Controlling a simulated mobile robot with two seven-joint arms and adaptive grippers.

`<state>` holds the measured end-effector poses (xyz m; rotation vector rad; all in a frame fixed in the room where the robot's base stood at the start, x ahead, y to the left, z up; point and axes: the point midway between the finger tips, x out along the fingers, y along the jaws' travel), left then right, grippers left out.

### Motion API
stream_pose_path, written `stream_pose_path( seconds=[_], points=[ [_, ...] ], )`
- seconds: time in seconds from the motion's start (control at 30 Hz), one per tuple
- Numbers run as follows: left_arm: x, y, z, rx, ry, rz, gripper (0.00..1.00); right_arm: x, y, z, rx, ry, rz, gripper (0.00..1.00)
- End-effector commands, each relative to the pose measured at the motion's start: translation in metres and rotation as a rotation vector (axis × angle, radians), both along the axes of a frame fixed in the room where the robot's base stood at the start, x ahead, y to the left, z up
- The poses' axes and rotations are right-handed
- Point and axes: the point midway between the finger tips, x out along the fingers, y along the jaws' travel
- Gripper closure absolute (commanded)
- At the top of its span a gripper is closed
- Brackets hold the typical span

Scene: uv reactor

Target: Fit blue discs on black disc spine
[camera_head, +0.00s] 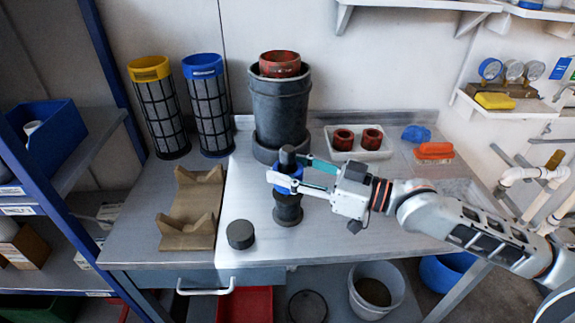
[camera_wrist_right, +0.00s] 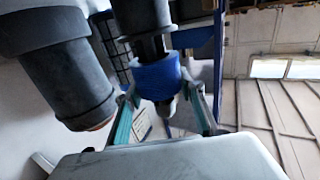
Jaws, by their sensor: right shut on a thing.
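The black disc spine (camera_head: 288,215) stands upright on the bench, its dark top showing above my right gripper (camera_head: 285,169). A blue disc (camera_head: 288,184) sits around the spine, partly covered by the fingers. My right gripper is shut on this blue disc, one finger on either side. In the right wrist view the blue disc (camera_wrist_right: 158,80) lies between the two fingers, with the black spine (camera_wrist_right: 143,15) passing through it. Whether the disc rests on a seat of the spine is hidden. My left gripper is in neither view.
A large black cylinder (camera_head: 280,110) stands close behind the spine. A black cap (camera_head: 240,234) lies front left, beside a brown cradle (camera_head: 188,241). Yellow-topped (camera_head: 160,112) and blue-topped (camera_head: 209,115) filters stand at the back. A white tray (camera_head: 358,155) holds red rings. The front right bench is clear.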

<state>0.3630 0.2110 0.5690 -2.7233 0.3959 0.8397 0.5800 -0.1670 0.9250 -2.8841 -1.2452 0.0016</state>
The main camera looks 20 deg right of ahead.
Motion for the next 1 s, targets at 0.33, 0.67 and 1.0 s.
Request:
stream_pose_path(
  seconds=[0.33, 0.67, 1.0],
  points=[
    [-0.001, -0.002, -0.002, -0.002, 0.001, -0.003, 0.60, 0.000, 0.000, -0.011, -0.001, 0.001, 0.000, 0.83],
    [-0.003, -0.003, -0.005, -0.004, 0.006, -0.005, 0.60, 0.000, 0.000, -0.020, 0.001, 0.001, 0.000, 0.83],
    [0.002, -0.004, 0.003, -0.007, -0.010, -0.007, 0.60, 0.000, 0.000, -0.023, -0.001, -0.001, 0.000, 0.83]
  ],
)
